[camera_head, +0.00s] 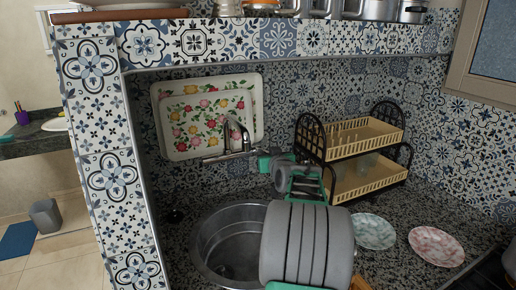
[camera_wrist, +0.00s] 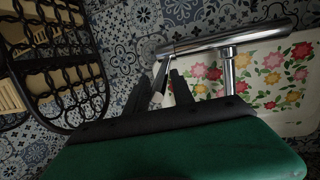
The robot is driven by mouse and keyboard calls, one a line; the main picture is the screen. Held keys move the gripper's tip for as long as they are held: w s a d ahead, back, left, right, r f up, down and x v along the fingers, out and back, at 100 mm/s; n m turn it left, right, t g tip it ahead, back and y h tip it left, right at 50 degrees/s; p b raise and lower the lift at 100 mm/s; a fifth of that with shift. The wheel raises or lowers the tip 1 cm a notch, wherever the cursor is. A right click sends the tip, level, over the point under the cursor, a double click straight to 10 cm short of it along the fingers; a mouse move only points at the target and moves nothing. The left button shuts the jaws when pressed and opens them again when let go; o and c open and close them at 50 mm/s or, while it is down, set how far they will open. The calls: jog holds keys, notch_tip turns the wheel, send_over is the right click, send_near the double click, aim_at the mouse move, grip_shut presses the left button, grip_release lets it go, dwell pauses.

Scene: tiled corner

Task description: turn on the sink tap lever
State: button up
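The chrome sink tap (camera_head: 236,138) stands behind the round steel sink (camera_head: 207,252), in front of a floral tray. In the wrist view the tap (camera_wrist: 228,42) shows close up, as a chrome bar with a stem joining it. My gripper (camera_head: 256,160) is just right of the tap in the head view. In the wrist view its dark fingers (camera_wrist: 162,84) point toward the tap, and they look apart. A small pale part shows between them; I cannot tell whether it is the tap lever. Contact with the tap cannot be made out.
The floral tray (camera_head: 161,128) leans on the tiled wall behind the tap. A black and tan dish rack (camera_head: 366,136) stands right of my gripper. A green plate (camera_head: 373,231) and a pink plate (camera_head: 436,246) lie on the counter. A tiled partition (camera_head: 105,170) stands at left.

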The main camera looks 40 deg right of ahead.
jog(key=c, duration=0.5)
jog(key=shift+r, duration=0.15)
jog(key=shift+w+d+r, duration=0.15)
jog(key=shift+w+r, duration=0.2)
jog(key=shift+r, duration=0.35)
jog(key=shift+w+d+r, duration=0.1)
jog(key=shift+w+r, duration=0.25)
jog(key=shift+r, duration=0.3)
jog(key=o, duration=0.8)
jog(key=shift+d, duration=0.1)
jog(key=shift+c, duration=0.2)
jog(key=shift+o, duration=0.4)
jog(key=shift+f, duration=0.1)
jog(key=shift+s, duration=0.1)
jog(key=b+v, duration=0.3)
jog(key=v, duration=0.5)
jog(key=shift+b, duration=0.35)
